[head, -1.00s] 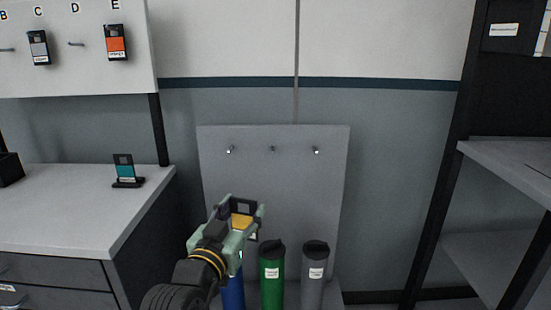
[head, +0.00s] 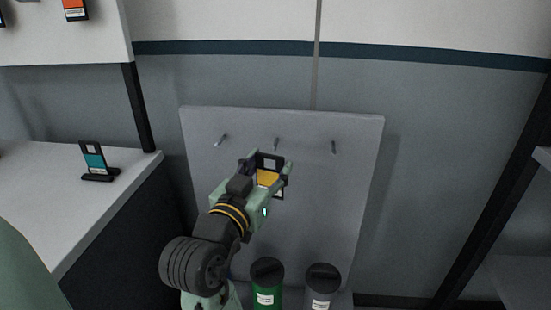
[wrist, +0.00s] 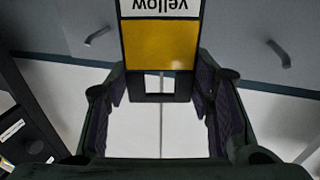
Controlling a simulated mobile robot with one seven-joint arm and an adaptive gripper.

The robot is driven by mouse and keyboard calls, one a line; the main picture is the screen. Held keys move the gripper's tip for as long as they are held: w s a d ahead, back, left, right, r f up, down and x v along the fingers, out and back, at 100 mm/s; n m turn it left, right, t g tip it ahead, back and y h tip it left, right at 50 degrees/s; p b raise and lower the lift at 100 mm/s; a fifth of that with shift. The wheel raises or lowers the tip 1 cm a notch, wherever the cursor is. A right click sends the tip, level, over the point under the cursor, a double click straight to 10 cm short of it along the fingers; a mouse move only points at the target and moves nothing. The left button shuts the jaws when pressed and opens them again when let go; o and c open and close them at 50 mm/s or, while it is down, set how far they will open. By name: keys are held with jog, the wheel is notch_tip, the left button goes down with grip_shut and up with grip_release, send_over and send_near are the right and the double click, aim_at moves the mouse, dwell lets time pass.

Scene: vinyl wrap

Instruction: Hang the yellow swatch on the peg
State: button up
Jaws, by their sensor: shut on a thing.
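The yellow swatch (wrist: 160,45) is a dark-framed card with a yellow panel, a white label reading "yellow" and a square window. My gripper (head: 268,165) is shut on it, with a finger on either side of the windowed end in the wrist view (wrist: 160,95). The swatch's yellow panel also shows between the fingers in the head view (head: 267,178). The grey peg panel bears a left peg (head: 221,140), a middle peg (head: 276,144) and a right peg (head: 334,147). My gripper is in front of the panel, just below the middle peg in the picture. The gap to the panel is unclear.
A green tube (head: 267,280) and a grey tube (head: 321,283) stand below the panel. A counter (head: 40,190) at the left carries a teal swatch on a black stand (head: 97,162). A board with an orange swatch (head: 74,9) is above it. A shelf (head: 515,275) is at the right.

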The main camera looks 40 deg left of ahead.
jog(key=shift+w+a+f+b, duration=0.15)
jog(key=shift+w+a, duration=0.55)
jog(key=shift+w, duration=0.4)
jog(key=shift+w+a+f+b, duration=0.1)
jog(key=shift+w+a, duration=0.55)
jog(key=shift+w, duration=0.45)
jog(key=shift+w+a+f+b, duration=0.15)
jog(key=shift+w+a, duration=0.55)
jog(key=shift+w, duration=0.4)
jog(key=shift+w+a+f, duration=0.3)
jog(key=shift+w+a, duration=0.05)
jog(key=shift+w, duration=0.2)
jog(key=o, duration=1.2)
jog(key=v, duration=1.2)
jog(key=shift+f, duration=0.1)
